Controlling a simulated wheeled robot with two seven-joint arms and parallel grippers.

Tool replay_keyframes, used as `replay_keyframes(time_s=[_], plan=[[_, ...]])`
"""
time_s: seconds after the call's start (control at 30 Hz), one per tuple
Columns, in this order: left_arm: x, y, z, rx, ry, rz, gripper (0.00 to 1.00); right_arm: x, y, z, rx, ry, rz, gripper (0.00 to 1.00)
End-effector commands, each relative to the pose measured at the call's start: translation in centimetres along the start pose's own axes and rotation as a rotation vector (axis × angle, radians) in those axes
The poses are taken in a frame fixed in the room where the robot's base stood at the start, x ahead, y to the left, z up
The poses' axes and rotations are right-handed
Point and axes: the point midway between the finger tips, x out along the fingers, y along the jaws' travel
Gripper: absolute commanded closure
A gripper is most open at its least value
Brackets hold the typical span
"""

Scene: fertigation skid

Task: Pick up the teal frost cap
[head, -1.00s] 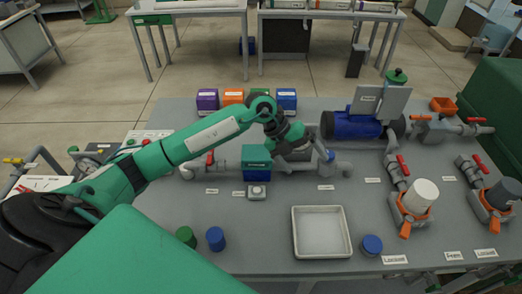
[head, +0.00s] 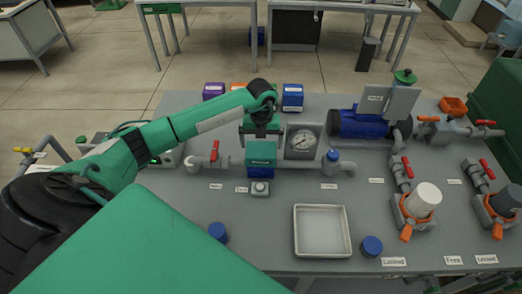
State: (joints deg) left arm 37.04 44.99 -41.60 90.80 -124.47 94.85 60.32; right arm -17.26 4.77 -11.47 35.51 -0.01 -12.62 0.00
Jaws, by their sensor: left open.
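The teal frost cap (head: 262,153) is a boxy teal cover sitting on a blue block on the pipe line, in the middle of the head view. My left gripper (head: 262,135) is open, pointing down just above and behind the cap. Its fingertips are partly hidden, so I cannot tell whether they touch the cap. My right gripper is not in view.
A pressure gauge (head: 302,142) stands close to the right of the cap. A red-handled valve (head: 214,151) is to the left and a small grey button box (head: 260,188) in front. A white tray (head: 322,231) lies empty at the front. Colored boxes (head: 292,96) stand behind.

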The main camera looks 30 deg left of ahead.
Motion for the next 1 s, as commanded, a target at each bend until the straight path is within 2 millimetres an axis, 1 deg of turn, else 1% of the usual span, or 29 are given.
replay_keyframes(time_s=[0.17, 0.3, 0.43, 0.53, 0.73, 0.87, 0.9, 1.0], plan=[[1.1, 0.0, 0.0, 0.0, 0.003, 0.0, 0.0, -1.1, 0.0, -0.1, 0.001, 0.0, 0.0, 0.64], [3.0, 0.1, 0.1, 0.0, 0.003, 0.0, 0.0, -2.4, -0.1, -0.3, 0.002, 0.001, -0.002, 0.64], [4.8, 0.1, 0.2, 0.0, 0.002, -0.001, 0.0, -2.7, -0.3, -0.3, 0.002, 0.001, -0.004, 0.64], [5.3, 0.1, 0.2, 0.001, 0.0, 0.0, 0.0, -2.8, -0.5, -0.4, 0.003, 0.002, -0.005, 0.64], [5.4, 0.1, 0.2, 0.001, 0.0, -0.001, 0.0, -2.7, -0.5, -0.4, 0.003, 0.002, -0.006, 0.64], [5.4, 0.1, 0.2, 0.001, 0.0, -0.001, 0.26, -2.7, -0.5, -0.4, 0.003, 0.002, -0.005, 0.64], [5.4, 0.1, 0.2, 0.001, 0.0, -0.001, 0.29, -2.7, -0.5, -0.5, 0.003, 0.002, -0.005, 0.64], [5.4, 0.1, 0.2, 0.001, 0.0, -0.001, 0.29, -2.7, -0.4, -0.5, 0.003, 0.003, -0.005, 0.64]])
